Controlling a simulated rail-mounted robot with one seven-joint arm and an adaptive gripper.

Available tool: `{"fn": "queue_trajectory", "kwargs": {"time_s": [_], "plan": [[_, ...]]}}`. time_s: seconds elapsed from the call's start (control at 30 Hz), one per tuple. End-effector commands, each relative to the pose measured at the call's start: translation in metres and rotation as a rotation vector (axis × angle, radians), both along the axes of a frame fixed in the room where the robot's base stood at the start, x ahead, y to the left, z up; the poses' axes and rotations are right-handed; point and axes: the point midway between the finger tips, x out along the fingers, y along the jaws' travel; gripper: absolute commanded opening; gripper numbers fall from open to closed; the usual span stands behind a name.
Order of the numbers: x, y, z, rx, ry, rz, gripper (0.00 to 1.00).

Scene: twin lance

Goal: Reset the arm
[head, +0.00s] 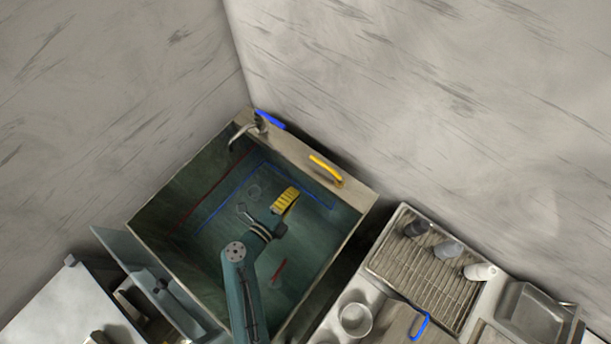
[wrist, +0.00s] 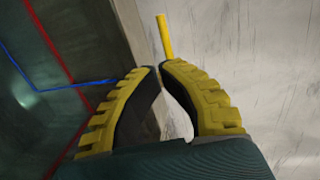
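My arm reaches over the deep green-walled sink basin (head: 190,195). My gripper (head: 285,200) has yellow ribbed fingers and is above the basin's inside, right of its middle. In the wrist view, the two yellow and black fingers (wrist: 159,68) come together at their tips, with a narrow gap lower down. Nothing shows held between them. A yellow handle (wrist: 164,37) lies just beyond the fingertips in that view, apart from them as far as I can tell.
The basin's back rim carries a tap (head: 243,132), a blue handle (head: 269,119) and a yellow handle (head: 326,170). A drying rack (head: 425,272) with several bottles stands right, near a round bowl (head: 355,319) and a metal tray (head: 537,318). An open-topped cabinet (head: 150,290) is at left.

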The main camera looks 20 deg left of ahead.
Motion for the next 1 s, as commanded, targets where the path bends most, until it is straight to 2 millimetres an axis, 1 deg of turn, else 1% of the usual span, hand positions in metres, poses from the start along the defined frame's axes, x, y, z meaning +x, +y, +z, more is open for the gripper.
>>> {"fn": "queue_trajectory", "kwargs": {"time_s": [0.03,0.13,0.47,0.5,0.57,0.63,0.67,0.7,0.77,0.8,0.87,0.9,0.97,1.0], "plan": [[-0.008,0.003,0.002,-0.001,0.001,0.003,0.00],[-0.016,0.006,0.003,-0.001,0.000,0.001,0.00],[-0.018,0.006,0.003,-0.001,0.001,-0.001,0.00],[-0.017,0.002,0.003,-0.001,0.000,-0.010,0.00],[-0.003,-0.014,0.013,0.012,-0.017,-0.059,0.00],[0.024,-0.038,0.037,0.044,-0.065,-0.137,0.00],[0.035,-0.048,0.054,0.058,-0.101,-0.167,0.00],[0.049,-0.061,0.080,0.062,-0.158,-0.200,0.00],[0.068,-0.080,0.124,0.052,-0.257,-0.230,0.00],[0.078,-0.091,0.154,0.037,-0.324,-0.235,0.00],[0.090,-0.105,0.202,0.001,-0.429,-0.232,0.00],[0.095,-0.113,0.234,-0.030,-0.500,-0.226,0.00],[0.099,-0.125,0.284,-0.090,-0.604,-0.212,0.00],[0.099,-0.132,0.317,-0.138,-0.671,-0.203,0.00]]}}
